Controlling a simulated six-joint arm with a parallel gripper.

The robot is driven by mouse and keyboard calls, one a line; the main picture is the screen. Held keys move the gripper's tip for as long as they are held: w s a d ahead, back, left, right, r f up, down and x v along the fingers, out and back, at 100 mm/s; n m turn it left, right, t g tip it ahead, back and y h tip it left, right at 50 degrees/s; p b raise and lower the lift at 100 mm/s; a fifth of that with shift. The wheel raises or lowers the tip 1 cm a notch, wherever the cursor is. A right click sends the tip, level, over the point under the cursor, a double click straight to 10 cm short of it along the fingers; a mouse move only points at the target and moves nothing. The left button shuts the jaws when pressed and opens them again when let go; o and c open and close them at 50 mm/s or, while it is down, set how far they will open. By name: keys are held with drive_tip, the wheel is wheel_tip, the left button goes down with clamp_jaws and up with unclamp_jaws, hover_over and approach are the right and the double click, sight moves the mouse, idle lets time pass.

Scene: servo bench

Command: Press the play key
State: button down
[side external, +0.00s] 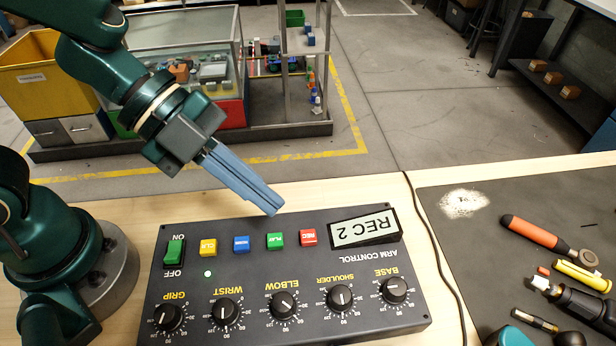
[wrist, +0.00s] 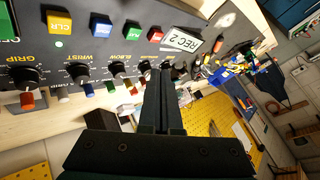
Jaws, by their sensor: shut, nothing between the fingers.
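The green play key (side external: 276,241) sits in a row of keys on the dark control box (side external: 380,328), between a blue key and a red key. It also shows in the wrist view (wrist: 131,31), at the upper middle. My gripper (side external: 274,211) is shut and empty, its fingers pointing down and to the right. In the side view its tips appear just beyond the play key, near the box's far edge; the height above the box is hard to tell. In the wrist view the fingertips (wrist: 162,72) appear below the red key and display.
Beside the play key are a red key (side external: 308,237), a blue key (side external: 241,243) and a yellow key (side external: 208,247). A tilted display (side external: 365,230) reads "REC 2". A green rocker switch (side external: 174,252) and several knobs (side external: 282,305) stand up. Tools lie on a dark mat (side external: 450,260).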

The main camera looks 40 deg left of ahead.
sight(267, 235)
drive_tip(key=shift+f, duration=2.35)
drive_tip(key=shift+f, duration=0.1)
drive_tip(key=shift+f, duration=0.3)
drive_tip(key=shift+f, duration=0.45)
idle(0.9)
drive_tip(key=shift+r, duration=0.9)
